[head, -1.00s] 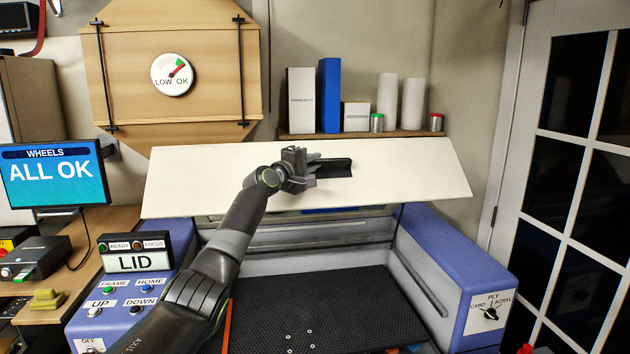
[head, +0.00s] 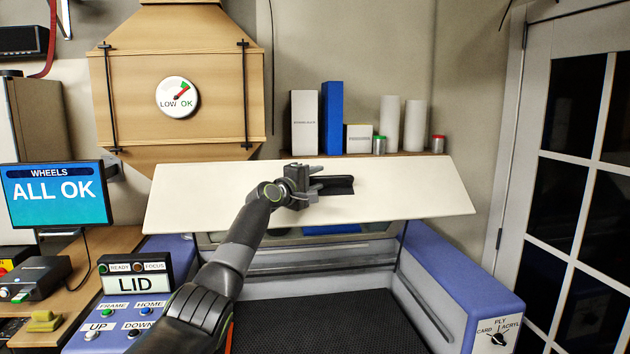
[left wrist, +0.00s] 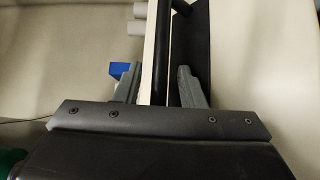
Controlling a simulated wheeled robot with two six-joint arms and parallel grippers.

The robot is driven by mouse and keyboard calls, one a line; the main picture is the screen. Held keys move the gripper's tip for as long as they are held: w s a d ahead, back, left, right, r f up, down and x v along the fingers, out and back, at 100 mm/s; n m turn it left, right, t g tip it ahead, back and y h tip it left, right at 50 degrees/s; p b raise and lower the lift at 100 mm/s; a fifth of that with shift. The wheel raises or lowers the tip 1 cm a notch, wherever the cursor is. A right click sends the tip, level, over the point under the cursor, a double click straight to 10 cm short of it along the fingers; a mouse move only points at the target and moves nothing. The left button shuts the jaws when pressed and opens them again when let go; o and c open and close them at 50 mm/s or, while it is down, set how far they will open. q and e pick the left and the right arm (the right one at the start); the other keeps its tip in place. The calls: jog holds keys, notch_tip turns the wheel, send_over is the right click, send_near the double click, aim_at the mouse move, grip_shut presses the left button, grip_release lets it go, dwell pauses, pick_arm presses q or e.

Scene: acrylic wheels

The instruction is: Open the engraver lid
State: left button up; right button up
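The engraver lid (head: 400,190) is a wide cream panel. It stands raised and tilted above the blue engraver, with the dark bed (head: 315,320) showing below it. A black handle (head: 338,185) is on the lid's face, near its middle. My left gripper (head: 312,184) is at the left end of this handle. In the left wrist view its two fingers (left wrist: 157,86) are spread apart, with the dark handle bar (left wrist: 162,55) and a pale edge between them. I see clear gaps, so it does not look clamped. My right gripper is not in view.
A panel display (head: 135,285) reads "LID", above several buttons. A monitor (head: 54,195) reads "ALL OK". A shelf (head: 355,155) with boxes and rolls is just behind the lid's top edge. A wooden hood (head: 215,60) hangs behind, and a glazed door (head: 575,190) is at right.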

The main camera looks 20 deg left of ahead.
pick_arm(q)
jog(key=shift+s+f, duration=0.1)
jog(key=shift+b+v, duration=0.5)
jog(key=shift+v, duration=0.75)
jog(key=b+v, duration=0.6)
jog(key=v, duration=0.8)
jog(key=shift+s, duration=0.35)
